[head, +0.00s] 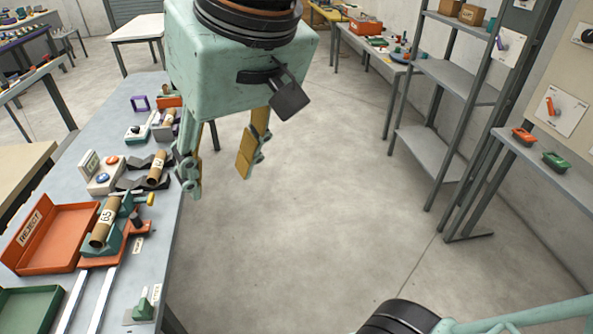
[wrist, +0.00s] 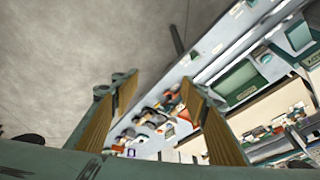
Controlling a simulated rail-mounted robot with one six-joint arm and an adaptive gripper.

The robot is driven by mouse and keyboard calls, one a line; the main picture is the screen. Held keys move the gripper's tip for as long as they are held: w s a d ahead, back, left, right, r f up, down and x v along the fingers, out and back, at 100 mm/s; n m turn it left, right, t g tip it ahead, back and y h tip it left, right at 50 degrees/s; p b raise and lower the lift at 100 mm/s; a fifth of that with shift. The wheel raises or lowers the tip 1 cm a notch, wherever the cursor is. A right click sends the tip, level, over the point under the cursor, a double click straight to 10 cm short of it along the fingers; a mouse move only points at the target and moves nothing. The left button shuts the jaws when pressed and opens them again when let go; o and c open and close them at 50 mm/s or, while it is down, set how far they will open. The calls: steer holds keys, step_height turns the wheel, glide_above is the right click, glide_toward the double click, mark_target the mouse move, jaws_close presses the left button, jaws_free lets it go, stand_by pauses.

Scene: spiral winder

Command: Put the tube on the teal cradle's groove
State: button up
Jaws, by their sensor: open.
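A brown cardboard tube (head: 105,222) with a white number label lies lengthwise on the teal cradle (head: 127,207), between its raised sides. The cradle sits on an orange carriage (head: 133,228) on the grey bench. A second tube (head: 157,167) lies on a dark cradle, and a third (head: 168,119) lies further back. My gripper (head: 217,180) is open and empty, pointing down over the floor just right of the bench edge. In the wrist view its yellow-padded fingers (wrist: 156,84) stand apart with nothing between them; the bench items there are too small to tell apart.
A red-orange reject tray (head: 50,240) and a green tray (head: 28,308) stand on the bench's near left. Two pale rails (head: 102,298) run toward me. Push-button boxes (head: 103,176) stand behind the tray. Open floor lies right of the bench; a shelf rack (head: 440,75) stands further right.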

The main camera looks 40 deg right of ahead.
steer(key=s+d+f+h, duration=0.1)
steer(key=s+d, duration=0.2)
steer(key=s, duration=0.6)
steer(key=shift+d+g, duration=0.2)
steer(key=shift+g, duration=0.1)
steer(key=shift+w+d+r, duration=0.1)
steer(key=shift+d, duration=0.1)
stand_by(0.3)
